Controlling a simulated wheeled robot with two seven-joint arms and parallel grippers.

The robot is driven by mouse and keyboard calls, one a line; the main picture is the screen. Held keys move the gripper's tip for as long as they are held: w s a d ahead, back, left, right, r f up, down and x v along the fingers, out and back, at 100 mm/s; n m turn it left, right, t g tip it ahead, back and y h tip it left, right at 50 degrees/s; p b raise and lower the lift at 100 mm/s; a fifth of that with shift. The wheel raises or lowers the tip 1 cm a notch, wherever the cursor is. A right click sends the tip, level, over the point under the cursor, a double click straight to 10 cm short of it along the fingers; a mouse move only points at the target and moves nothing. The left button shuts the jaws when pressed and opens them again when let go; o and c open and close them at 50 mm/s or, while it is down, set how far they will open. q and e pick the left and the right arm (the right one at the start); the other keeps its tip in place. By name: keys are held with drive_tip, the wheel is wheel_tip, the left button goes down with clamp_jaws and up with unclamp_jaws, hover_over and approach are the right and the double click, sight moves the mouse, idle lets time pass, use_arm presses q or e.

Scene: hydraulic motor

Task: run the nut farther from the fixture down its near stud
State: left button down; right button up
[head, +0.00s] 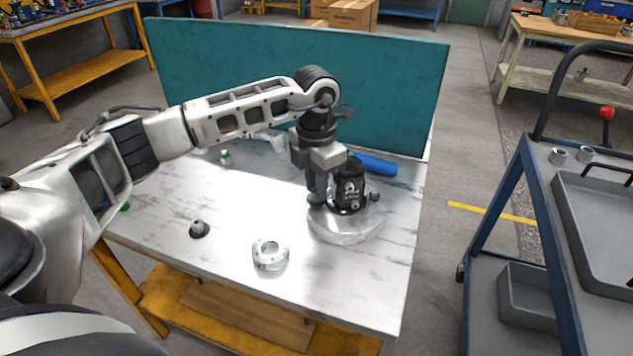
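A black motor (349,186) stands upright on a round silver base (345,230) near the right side of the metal table. A small dark knob-like part, possibly a nut on a stud (375,195), shows at the motor's right side. My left gripper (317,196) points down at the motor's left side, its fingertips low beside the motor and just above the base. The fingers hide whatever stud or nut is there, and I cannot tell whether they grip anything. I cannot make out which nut is farther from the fixture. My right gripper is not in view.
A silver flanged ring (270,254) and a dark cone-shaped part (199,229) lie on the table (220,265). A blue cylinder (376,165) lies behind the motor, before a teal panel (400,95). A cart (545,190) with two metal rings stands right, across a gap.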

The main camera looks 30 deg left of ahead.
use_arm(q)
drive_tip(key=m+b, duration=0.1)
drive_tip(key=m, duration=0.2)
drive_tip(key=shift+f, duration=0.1)
drive_tip(key=m, duration=0.2)
drive_tip(key=shift+m, duration=0.4)
drive_tip(key=shift+m+b, duration=0.65)
drive_tip(key=shift+m, duration=1.55)
drive_tip(key=c, duration=1.5)
unclamp_jaws()
